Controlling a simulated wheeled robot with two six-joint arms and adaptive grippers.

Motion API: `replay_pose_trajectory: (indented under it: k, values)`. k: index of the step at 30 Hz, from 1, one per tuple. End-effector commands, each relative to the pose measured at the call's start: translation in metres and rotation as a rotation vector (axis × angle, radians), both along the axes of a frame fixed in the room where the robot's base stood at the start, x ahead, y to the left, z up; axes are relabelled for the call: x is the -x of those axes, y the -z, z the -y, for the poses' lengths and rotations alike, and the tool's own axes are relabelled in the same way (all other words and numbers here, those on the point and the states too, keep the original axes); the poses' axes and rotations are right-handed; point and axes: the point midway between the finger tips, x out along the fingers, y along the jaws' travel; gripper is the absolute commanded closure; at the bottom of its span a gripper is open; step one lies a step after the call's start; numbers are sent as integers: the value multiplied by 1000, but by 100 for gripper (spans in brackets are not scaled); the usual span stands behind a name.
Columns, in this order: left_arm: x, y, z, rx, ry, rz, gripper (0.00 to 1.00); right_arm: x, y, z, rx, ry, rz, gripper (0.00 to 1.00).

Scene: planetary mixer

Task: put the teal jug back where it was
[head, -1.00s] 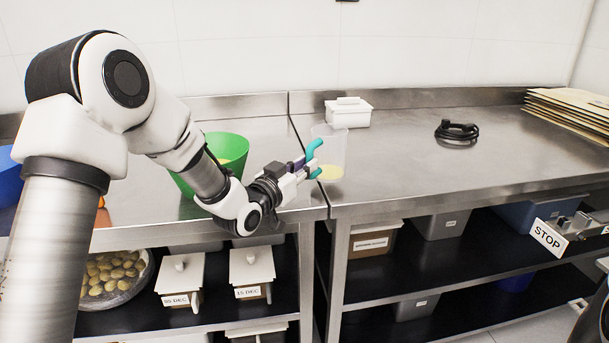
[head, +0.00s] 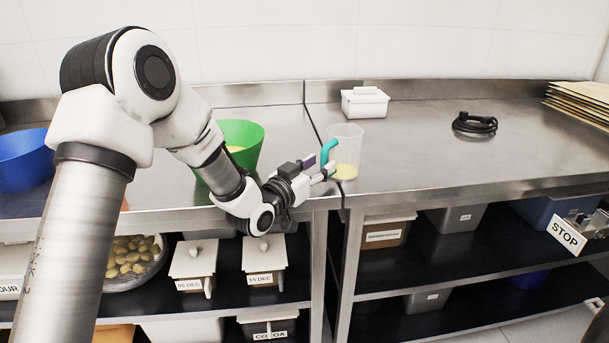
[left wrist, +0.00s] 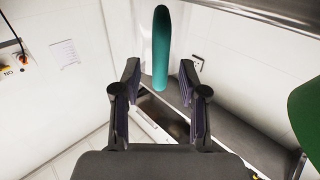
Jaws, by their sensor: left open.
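The teal jug is a clear jug (head: 347,142) with a teal handle (head: 328,151) and yellow contents at its bottom. In the head view it stands upright on the steel counter, close to the seam between two counters. My left gripper (head: 325,169) is at the handle's side of the jug, left of its body. In the left wrist view the teal handle (left wrist: 161,48) shows beyond and between the two spread fingers (left wrist: 160,100), with gaps on both sides. The clear body cannot be made out there. My right gripper is not in view.
A green bowl (head: 242,135) stands behind my left arm, and a blue bowl (head: 24,160) at far left. A white lidded box (head: 364,102) is behind the jug. A black cable coil (head: 475,124) lies on the right counter (head: 430,155), which is otherwise mostly clear.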

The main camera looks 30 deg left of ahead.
Motion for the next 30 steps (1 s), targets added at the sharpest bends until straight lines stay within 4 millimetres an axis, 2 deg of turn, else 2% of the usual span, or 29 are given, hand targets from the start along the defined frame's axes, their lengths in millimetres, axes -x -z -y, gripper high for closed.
replay_pose_trajectory:
  k: [9, 12, 15, 20, 23, 26, 27, 29, 30]
  values:
    - [77, 3, -16, 10, -4, -1, 57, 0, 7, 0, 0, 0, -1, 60]
    - [96, 3, -20, 9, -3, -1, 57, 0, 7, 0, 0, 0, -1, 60]
    - [107, 3, -21, 5, -2, 0, 57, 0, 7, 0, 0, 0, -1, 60]
    - [111, 8, -20, 1, 1, -14, 57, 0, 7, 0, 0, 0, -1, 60]
    - [113, 46, -13, -5, 7, -121, 57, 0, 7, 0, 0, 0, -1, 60]
    - [129, 130, 0, -17, 10, -371, 57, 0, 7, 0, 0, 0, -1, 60]
    - [145, 173, 6, -21, 7, -502, 57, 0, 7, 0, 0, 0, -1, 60]
    - [179, 238, 15, -31, -5, -715, 57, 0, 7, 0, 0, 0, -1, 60]
    - [208, 278, 19, -39, -20, -857, 57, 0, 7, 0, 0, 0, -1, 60]
